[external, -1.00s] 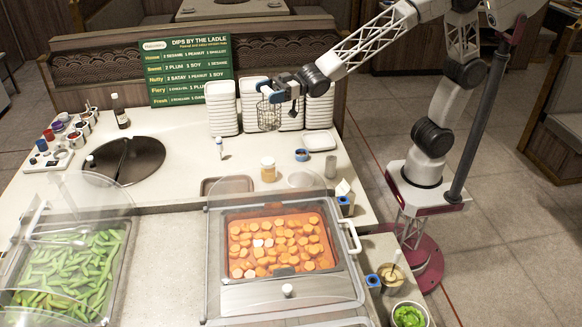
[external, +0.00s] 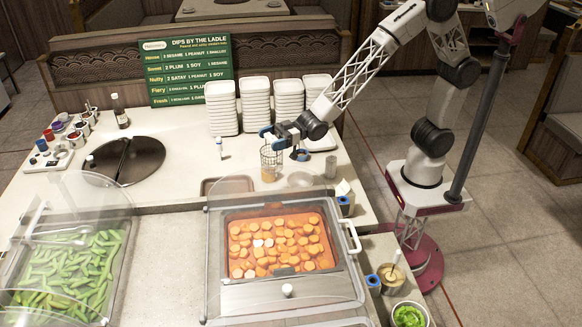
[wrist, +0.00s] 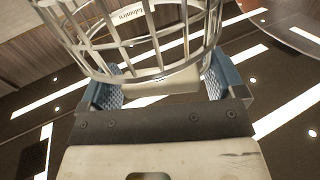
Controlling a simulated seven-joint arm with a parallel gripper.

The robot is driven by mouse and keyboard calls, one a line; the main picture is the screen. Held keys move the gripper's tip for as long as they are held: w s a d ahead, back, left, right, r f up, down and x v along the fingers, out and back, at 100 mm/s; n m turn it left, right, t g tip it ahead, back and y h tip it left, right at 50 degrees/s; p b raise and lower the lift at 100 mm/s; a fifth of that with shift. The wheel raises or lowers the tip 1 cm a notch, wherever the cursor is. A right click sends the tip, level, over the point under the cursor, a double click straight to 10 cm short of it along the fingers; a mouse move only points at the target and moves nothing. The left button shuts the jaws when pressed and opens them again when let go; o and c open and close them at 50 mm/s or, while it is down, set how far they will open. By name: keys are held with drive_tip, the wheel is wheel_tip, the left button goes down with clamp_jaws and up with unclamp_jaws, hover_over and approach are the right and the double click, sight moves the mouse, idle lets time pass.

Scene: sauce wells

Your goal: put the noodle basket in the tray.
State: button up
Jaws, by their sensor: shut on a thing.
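The noodle basket (external: 271,160), a wire cage, hangs from my gripper (external: 277,133) above the counter in the external view. It appears in front of a small pale jar (external: 269,177) and overlaps its upper part; I cannot tell the gap between them. A shallow tray with a brown rim (external: 208,186) lies on the counter, left of the basket and nearer the camera, partly behind a clear lid.
Stacks of white dishes (external: 255,105) stand behind, left of my arm. A small upright bottle (external: 219,148) stands left of the basket.

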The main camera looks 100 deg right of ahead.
sight(262, 164)
wheel_tip(262, 164, down, 10)
drive_tip(key=shift+r, duration=0.25)
drive_tip(key=shift+w, duration=0.1)
drive_tip(key=w+d+f+x, duration=0.1)
drive_tip(key=d+x, duration=0.1)
drive_tip(key=x, duration=1.3)
drive_tip(key=shift+w+f, duration=0.2)
drive_tip(key=shift+w, duration=0.05)
drive_tip(key=shift+d, duration=0.1)
drive_tip(key=shift+f, duration=1.85)
drive_tip(key=o, duration=1.1)
drive_tip(key=shift+o, duration=0.2)
